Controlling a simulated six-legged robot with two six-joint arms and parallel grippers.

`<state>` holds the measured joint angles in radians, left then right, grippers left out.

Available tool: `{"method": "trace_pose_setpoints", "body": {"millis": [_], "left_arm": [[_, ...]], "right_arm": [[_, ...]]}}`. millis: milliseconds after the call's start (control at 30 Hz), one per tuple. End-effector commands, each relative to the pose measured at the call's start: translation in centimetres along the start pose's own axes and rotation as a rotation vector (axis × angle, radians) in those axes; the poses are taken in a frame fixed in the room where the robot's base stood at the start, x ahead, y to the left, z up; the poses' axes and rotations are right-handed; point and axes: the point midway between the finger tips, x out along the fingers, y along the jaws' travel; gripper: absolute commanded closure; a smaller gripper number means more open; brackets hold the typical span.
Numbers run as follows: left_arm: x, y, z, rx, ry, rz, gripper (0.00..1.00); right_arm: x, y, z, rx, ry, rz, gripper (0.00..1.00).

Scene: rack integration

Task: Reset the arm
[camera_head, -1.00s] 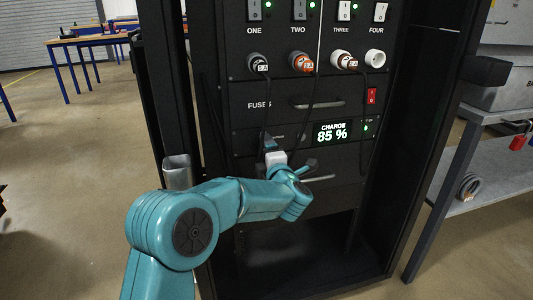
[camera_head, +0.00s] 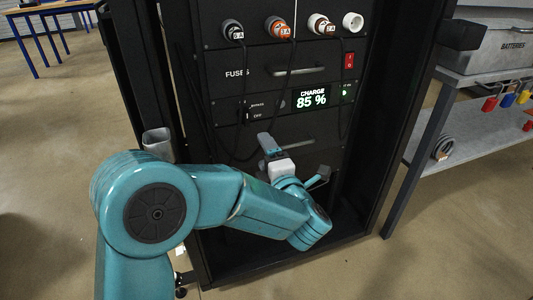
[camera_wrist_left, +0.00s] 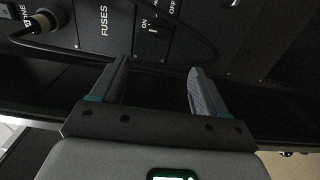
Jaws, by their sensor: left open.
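My left arm comes in from the left in the head view. Its left gripper (camera_head: 268,146) is in front of the lower part of the black rack (camera_head: 225,92), below the charge display (camera_head: 311,98) that reads 85 %. In the left wrist view the two fingers of the left gripper (camera_wrist_left: 157,84) are apart with nothing between them. Beyond them are the fuses panel (camera_wrist_left: 105,28) and an on/off switch (camera_wrist_left: 152,27). My right gripper is in no view.
Three plugs, among them an orange one (camera_head: 278,27), sit in the rack's sockets with cables hanging down. A drawer handle (camera_head: 298,70) and a red switch (camera_head: 349,60) are on the rack front. A grey shelf (camera_head: 480,125) stands at right.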

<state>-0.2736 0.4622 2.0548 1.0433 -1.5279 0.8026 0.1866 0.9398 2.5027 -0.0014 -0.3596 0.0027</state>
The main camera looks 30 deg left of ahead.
Motion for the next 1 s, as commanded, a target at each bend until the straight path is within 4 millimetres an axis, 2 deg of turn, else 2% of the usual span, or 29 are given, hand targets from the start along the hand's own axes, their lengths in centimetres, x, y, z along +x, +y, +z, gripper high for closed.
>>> {"method": "trace_pose_setpoints", "body": {"millis": [533,633,667,733,833,933,1000], "left_arm": [[0.0,-0.1,-0.2,0.002,0.005,-0.001,0.26],[1.3,-2.0,-1.3,0.037,0.042,-0.023,0.26],[1.9,-3.3,-1.9,0.061,0.058,-0.037,0.26],[2.9,-7.6,-3.4,0.156,0.075,-0.082,0.26],[3.0,-15.8,-3.9,0.341,-0.055,-0.199,0.26],[0.8,-24.0,-3.8,0.544,-0.275,-0.357,0.26],[-2.1,-29.2,-3.9,0.678,-0.453,-0.471,0.26]], "right_arm": [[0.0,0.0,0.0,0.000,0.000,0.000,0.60],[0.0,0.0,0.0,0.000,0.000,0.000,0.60],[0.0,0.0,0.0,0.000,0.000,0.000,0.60],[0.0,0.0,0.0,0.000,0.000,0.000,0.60],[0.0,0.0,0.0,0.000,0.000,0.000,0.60],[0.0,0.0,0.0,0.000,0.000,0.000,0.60],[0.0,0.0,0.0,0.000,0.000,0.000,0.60]]}}
